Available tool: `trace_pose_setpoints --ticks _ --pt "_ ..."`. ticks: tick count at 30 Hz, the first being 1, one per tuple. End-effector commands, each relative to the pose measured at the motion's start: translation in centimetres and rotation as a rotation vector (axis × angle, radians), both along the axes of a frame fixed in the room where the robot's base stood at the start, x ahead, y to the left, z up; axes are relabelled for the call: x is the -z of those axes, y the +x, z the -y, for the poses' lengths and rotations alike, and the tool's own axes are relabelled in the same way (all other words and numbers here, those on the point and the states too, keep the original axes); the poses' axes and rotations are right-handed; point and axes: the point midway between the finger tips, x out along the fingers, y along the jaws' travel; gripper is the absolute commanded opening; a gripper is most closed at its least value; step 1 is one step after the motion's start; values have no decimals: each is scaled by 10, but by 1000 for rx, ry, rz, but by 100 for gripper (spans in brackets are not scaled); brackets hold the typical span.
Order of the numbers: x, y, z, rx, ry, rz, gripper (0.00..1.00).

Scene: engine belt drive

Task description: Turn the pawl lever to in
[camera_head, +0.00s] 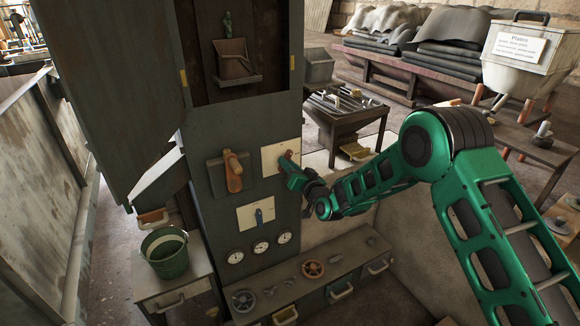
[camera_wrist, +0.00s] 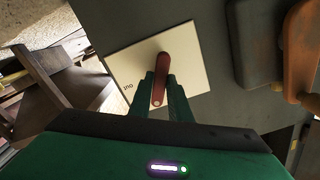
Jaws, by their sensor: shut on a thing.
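The pawl lever shows in the wrist view as a short red lever (camera_wrist: 161,82) on a cream plate (camera_wrist: 190,55). The plate has a small "out" label near its left corner. My gripper (camera_wrist: 159,98) is shut on the red lever, one green finger on each side. In the head view my gripper (camera_head: 286,165) is at the cream plate (camera_head: 271,158) on the grey panel and hides the lever. The "in" label cannot be read in either view.
An orange-brown handle (camera_head: 233,172) on a dark mount is left of the plate. A green bucket (camera_head: 165,253) stands at lower left.

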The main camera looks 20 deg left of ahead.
Motion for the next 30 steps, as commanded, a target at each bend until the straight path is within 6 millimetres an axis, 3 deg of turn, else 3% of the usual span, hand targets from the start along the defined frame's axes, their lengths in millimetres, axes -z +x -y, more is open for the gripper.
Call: trace_pose_setpoints --ticks 15,30 --pt "3 0 1 0 -261 298 0" --pt "3 0 1 -1 -333 381 0"
